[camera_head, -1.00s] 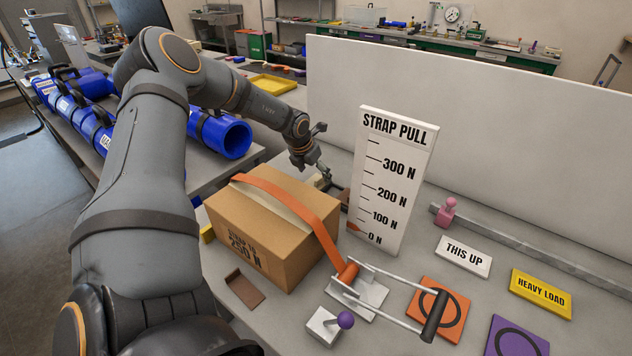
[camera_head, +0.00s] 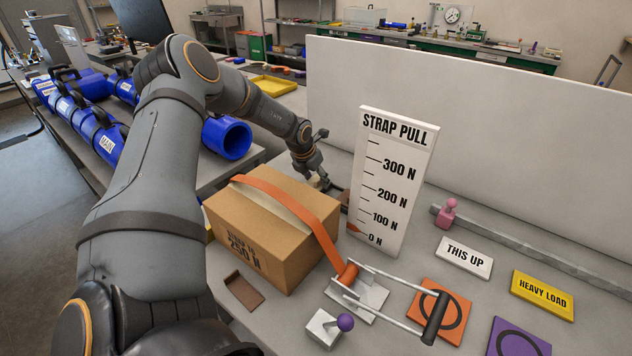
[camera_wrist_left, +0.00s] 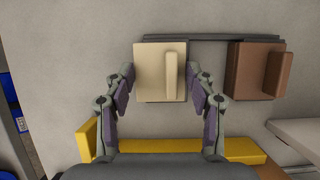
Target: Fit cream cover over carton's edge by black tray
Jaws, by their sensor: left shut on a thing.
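The cream cover (camera_wrist_left: 149,75) lies by the black tray (camera_wrist_left: 210,38), seen in the left wrist view between the fingers of my left gripper (camera_wrist_left: 160,82). The fingers are shut on its two sides. In the head view the left gripper (camera_head: 314,178) is behind the carton, and the cream cover (camera_head: 316,183) shows only as a small patch under it. The carton (camera_head: 238,225) stands on the bench with an orange strap (camera_head: 285,203) over its top. A brown cover (camera_wrist_left: 250,72) sits right of the cream one. My right gripper is not in view.
A white strap pull scale board (camera_head: 392,185) stands right of the carton. A strap tensioner (camera_head: 365,295) and a brown angled piece (camera_head: 244,291) lie in front. A yellow bar (camera_wrist_left: 240,150) lies near the gripper. A tall pale panel (camera_head: 480,130) stands behind.

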